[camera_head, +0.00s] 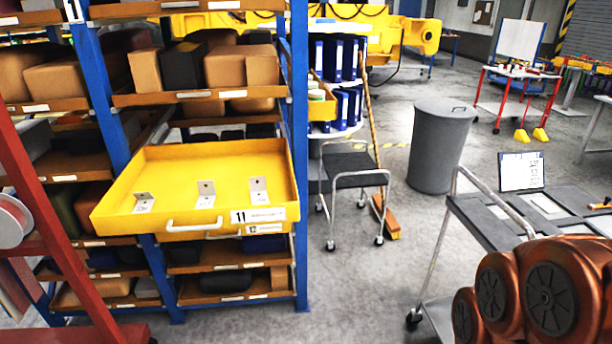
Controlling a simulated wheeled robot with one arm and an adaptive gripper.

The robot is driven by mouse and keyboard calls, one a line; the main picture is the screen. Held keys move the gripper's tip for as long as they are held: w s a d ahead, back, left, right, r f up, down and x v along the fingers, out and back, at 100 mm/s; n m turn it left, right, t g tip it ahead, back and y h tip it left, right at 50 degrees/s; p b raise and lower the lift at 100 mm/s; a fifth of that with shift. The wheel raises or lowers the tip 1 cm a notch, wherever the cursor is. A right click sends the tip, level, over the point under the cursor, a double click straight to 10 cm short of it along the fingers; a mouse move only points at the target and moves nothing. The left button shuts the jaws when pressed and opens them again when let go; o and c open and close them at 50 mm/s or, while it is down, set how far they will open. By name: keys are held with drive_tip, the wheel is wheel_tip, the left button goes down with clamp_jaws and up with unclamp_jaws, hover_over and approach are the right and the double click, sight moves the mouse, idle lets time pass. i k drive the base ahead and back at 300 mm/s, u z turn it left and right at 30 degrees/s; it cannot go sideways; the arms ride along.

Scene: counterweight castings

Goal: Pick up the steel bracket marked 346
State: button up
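Three small steel brackets lie apart in a row in the open yellow drawer (290,213) on the shelf rack: a left bracket (143,197), a middle bracket (206,188) and a right bracket (258,184). Each is an L-shaped piece with an upright plate. Dark marks show on or in front of their bases, but they are too small for me to read, so I cannot tell which is marked 346. The drawer front has a white handle (195,226) and a label with 11. My gripper is not in view.
The blue-posted rack (299,150) holds boxes above and below the drawer. A red frame (40,205) stands at the left. A grey cart (354,180), a broom (391,222), a grey bin (440,145) and a grey trolley (480,222) stand to the right. Floor (340,285) is clear between rack and trolley.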

sight(258, 189)
drive_tip(key=i, duration=0.8)
drive_tip(key=u, duration=1.05)
drive_tip(key=i, duration=0.65)
drive_tip(key=u, duration=0.7)
